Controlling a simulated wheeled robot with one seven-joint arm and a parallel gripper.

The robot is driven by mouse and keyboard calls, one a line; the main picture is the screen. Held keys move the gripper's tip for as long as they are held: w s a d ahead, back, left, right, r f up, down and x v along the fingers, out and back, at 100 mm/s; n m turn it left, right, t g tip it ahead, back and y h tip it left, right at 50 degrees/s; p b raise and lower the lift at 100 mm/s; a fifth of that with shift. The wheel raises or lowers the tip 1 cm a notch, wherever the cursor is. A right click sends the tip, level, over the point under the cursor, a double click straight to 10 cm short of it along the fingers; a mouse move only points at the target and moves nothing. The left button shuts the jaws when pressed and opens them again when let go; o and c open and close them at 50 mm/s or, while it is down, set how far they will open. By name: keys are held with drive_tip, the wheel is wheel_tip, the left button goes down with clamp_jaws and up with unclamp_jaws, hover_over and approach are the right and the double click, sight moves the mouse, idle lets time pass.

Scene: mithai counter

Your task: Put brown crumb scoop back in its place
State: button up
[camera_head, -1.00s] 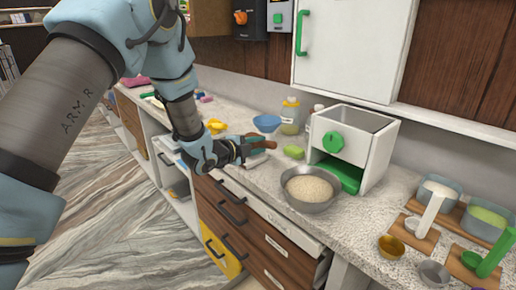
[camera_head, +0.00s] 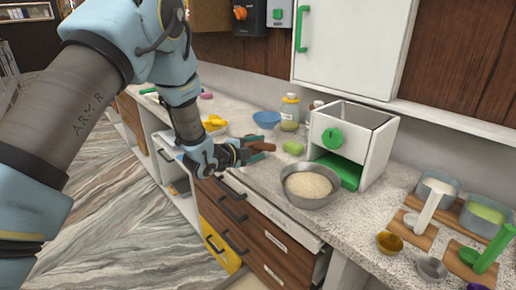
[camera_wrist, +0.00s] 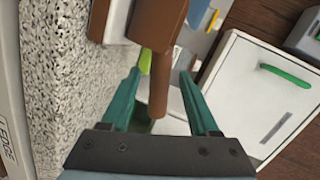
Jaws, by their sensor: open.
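The brown scoop (camera_head: 263,147) is at the far-middle part of the counter, just beyond the fingertips of my gripper (camera_head: 248,151). In the wrist view, its narrow brown handle (camera_wrist: 159,92) points back between the two teal fingers of my gripper (camera_wrist: 160,78), and its wider block-like part (camera_wrist: 158,18) is at the top edge, partly cut off. The fingers are open, with gaps visible on both sides of the handle. I cannot tell whether the scoop rests on something or what lies under it.
A steel bowl of pale grains (camera_head: 309,187) and a white box with a green knob (camera_head: 352,140) stand to the right. A blue bowl (camera_head: 267,119), a jar (camera_head: 290,112) and a green block (camera_head: 293,147) are behind. Wooden boards with other scoops (camera_head: 413,229) are at far right.

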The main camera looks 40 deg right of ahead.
drive_tip(key=shift+r, duration=0.1)
drive_tip(key=b+v, duration=0.4)
drive_tip(key=v, duration=0.8)
drive_tip(key=w+a+n+t+y, duration=0.3)
drive_tip(key=w+a+n+y, duration=0.35)
drive_tip(key=a, duration=0.55)
drive_tip(key=w+a+n+t+y, duration=0.3)
drive_tip(key=w+a+n, duration=0.55)
drive_tip(key=a, duration=0.35)
drive_tip(key=s+a+f+n+g+y, duration=0.15)
drive_tip(key=a+n+y, duration=0.25)
drive_tip(key=a+n, duration=0.7)
drive_tip(key=s+a+n+g+y, duration=0.1)
drive_tip(key=s+a+n+g, duration=0.3)
drive_tip(key=s+a, duration=0.7)
drive_tip(key=shift+s+a+r+n, duration=0.2)
drive_tip(key=shift+a+r+n, duration=0.15)
drive_tip(key=shift+a+n, duration=0.45)
drive_tip(key=shift+o, duration=0.3)
drive_tip(key=shift+y, duration=0.25)
